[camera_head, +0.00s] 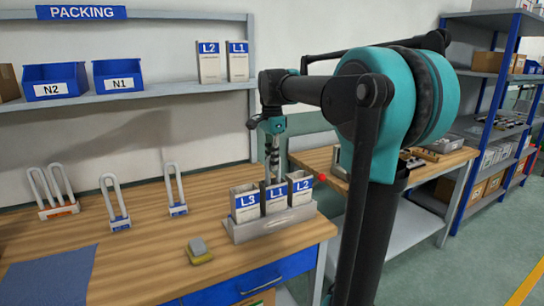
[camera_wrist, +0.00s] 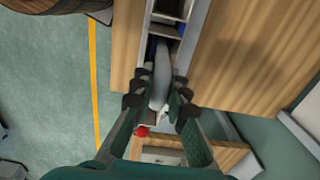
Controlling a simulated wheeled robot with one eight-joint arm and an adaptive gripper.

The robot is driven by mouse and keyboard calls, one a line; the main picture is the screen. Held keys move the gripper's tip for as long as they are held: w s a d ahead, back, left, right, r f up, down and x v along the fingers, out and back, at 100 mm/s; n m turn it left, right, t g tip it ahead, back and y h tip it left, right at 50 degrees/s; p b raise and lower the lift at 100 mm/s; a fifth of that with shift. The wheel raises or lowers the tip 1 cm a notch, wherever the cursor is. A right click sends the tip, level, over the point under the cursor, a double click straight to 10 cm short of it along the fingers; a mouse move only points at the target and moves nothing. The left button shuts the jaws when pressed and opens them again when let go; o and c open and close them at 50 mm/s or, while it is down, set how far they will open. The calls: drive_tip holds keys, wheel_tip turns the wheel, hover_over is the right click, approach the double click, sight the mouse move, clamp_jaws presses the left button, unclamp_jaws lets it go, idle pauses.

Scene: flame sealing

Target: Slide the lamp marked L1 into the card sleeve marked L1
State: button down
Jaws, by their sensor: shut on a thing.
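My gripper (camera_head: 271,172) points down behind and above the middle card sleeve marked L1 (camera_head: 275,198). In the wrist view my gripper (camera_wrist: 164,95) is shut on a whitish lamp (camera_wrist: 160,72). The lamp's mark is not visible. The lamp lies in line with the row of sleeves; its far end meets a dark opening, but I cannot tell whether it is inside a sleeve or above it. Sleeves L3 (camera_head: 245,206) and L2 (camera_head: 301,190) flank L1. All three stand upright in a grey holder (camera_head: 271,226).
Several U-shaped lamps (camera_head: 115,200) stand on the wooden bench at the left. A small yellow and grey block (camera_head: 199,250) lies in front. A red ball (camera_head: 322,178) is beside the holder's right end. Boxed L2 (camera_head: 208,62) and L1 (camera_head: 238,60) stand on the packing shelf.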

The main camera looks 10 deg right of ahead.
drive_tip(key=shift+f, duration=1.75)
drive_tip(key=c, duration=1.4)
unclamp_jaws()
drive_tip(key=shift+c, duration=0.2)
drive_tip(key=c, duration=0.3)
drive_tip(key=shift+c, duration=0.2)
drive_tip(key=shift+r, duration=4.05)
